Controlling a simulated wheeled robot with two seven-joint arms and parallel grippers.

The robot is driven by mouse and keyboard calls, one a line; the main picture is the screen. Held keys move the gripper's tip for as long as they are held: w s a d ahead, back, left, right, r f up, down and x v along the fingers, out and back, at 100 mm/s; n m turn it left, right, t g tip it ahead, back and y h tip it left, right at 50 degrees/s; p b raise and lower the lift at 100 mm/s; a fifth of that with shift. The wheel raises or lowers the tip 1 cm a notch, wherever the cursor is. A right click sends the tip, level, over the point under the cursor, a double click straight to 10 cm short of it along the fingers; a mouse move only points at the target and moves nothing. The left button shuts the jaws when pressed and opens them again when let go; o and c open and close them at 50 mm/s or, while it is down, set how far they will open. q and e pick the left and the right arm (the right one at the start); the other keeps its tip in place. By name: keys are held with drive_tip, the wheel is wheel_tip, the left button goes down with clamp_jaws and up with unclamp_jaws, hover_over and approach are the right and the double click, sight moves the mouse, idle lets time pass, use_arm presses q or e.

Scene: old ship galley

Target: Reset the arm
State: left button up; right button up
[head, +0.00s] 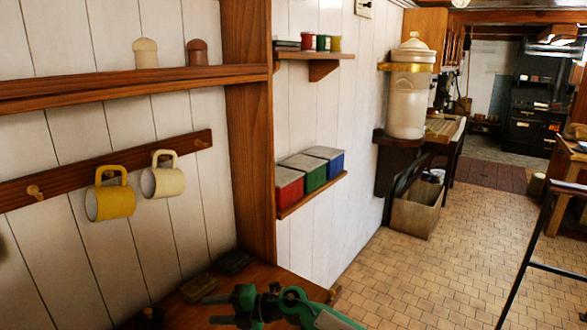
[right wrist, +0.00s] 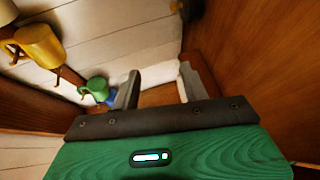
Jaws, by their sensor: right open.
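My right arm comes in at the bottom of the head view, with green links and dark joints. Its gripper (head: 207,309) is low over the wooden counter (head: 262,276), below the mug rail. In the right wrist view the two dark fingers of this gripper (right wrist: 159,80) stand apart with nothing between them. My left gripper is not in view.
A yellow mug (head: 110,196) and a cream mug (head: 163,176) hang on the wall rail. A green mug (right wrist: 95,87) shows beyond the fingers in the wrist view. A wooden post (head: 250,140) rises behind the counter. The tiled floor (head: 450,265) at right has open room.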

drive_tip(key=s+d+r+m+t+h, duration=0.1)
drive_tip(key=d+r+m+t, duration=0.3)
drive_tip(key=d+m+t, duration=0.7)
drive_tip(key=s+d+f+m+t+h, duration=0.1)
drive_tip(key=s+d+f+m+h, duration=0.2)
drive_tip(key=d+f+m+h, duration=0.35)
drive_tip(key=s+d+f+m+t+h, duration=0.1)
drive_tip(key=s+d+f+m+h, duration=0.2)
drive_tip(key=d+m+h, duration=0.45)
drive_tip(key=s+d+f+m+g, duration=0.25)
drive_tip(key=s+d+g, duration=0.2)
drive_tip(key=s, duration=0.55)
drive_tip(key=s+d+f+m+g, duration=0.25)
drive_tip(key=s+d, duration=0.35)
drive_tip(key=s, duration=0.3)
drive_tip(key=s+d+f+m+g, duration=0.2)
drive_tip(key=s+d+f+g, duration=0.25)
drive_tip(key=s, duration=0.55)
wheel_tip(320, 180, down, 29)
drive_tip(key=s+d+f+g, duration=0.1)
drive_tip(key=s+d+f, duration=0.1)
drive_tip(key=s+f, duration=0.8)
drive_tip(key=s+d+f+g, duration=0.1)
drive_tip(key=s+d+f, duration=0.1)
drive_tip(key=s+f, duration=0.8)
drive_tip(key=shift+d+f+h, duration=0.15)
drive_tip(key=shift+f+h, duration=0.15)
drive_tip(key=shift+f, duration=0.05)
